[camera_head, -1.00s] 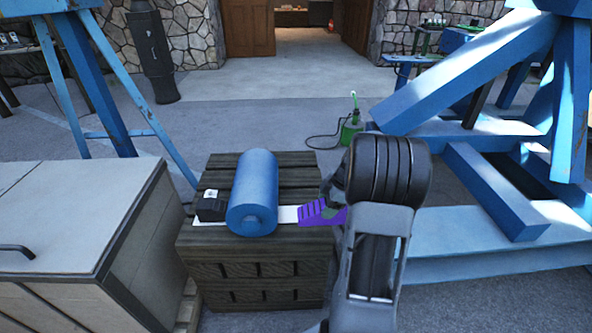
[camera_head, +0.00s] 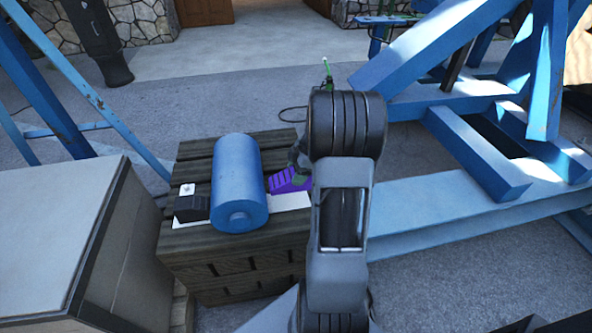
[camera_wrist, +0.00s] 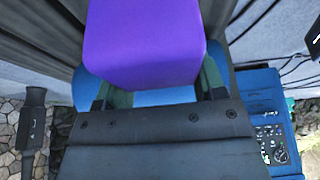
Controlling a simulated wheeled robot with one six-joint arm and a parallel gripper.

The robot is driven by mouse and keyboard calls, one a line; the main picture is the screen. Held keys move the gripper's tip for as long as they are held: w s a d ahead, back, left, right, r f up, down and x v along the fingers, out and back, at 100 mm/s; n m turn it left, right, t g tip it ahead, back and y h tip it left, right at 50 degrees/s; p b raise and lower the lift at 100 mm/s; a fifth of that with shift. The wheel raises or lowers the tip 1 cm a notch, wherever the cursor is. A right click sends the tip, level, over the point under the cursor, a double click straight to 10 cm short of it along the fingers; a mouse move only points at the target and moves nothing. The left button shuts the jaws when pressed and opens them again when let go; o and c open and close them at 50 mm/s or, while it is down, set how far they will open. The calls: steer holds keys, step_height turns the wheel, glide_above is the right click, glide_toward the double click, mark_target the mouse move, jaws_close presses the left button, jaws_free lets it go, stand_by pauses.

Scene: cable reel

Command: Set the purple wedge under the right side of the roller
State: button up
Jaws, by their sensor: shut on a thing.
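The blue roller (camera_head: 238,182) lies on top of a dark wooden crate (camera_head: 230,258), across a white strip (camera_head: 285,201). The purple wedge (camera_head: 286,181) is just right of the roller, with its stepped side up; whether it touches the roller or the strip I cannot tell. My gripper (camera_head: 301,178) is shut on the wedge from the right, its fingers mostly hidden behind my arm. In the wrist view the purple wedge (camera_wrist: 145,45) fills the upper middle, between the fingers of my gripper (camera_wrist: 150,92), with blue behind it.
A black wedge (camera_head: 191,207) sits against the roller's left side. A pale cabinet (camera_head: 50,235) stands at the left. A blue steel frame (camera_head: 440,215) stands at the right. A green can (camera_head: 327,75) is behind my arm. The crate's back top is bare.

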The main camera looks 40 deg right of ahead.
mark_target(286, 188)
steer(key=shift+f+b, duration=1.8)
steer(key=shift+f, duration=1.6)
steer(key=shift+w+a+b, duration=0.3)
steer(key=shift+w+a, duration=0.1)
steer(key=shift+a, duration=0.4)
steer(key=shift+w+a+b, duration=0.25)
steer(key=shift+w+a, duration=0.15)
steer(key=shift+a, duration=0.4)
steer(key=o, duration=1.3)
steer(key=shift+o, duration=0.2)
steer(key=shift+f, duration=0.1)
steer(key=p+v, duration=0.3)
steer(key=v, duration=1.1)
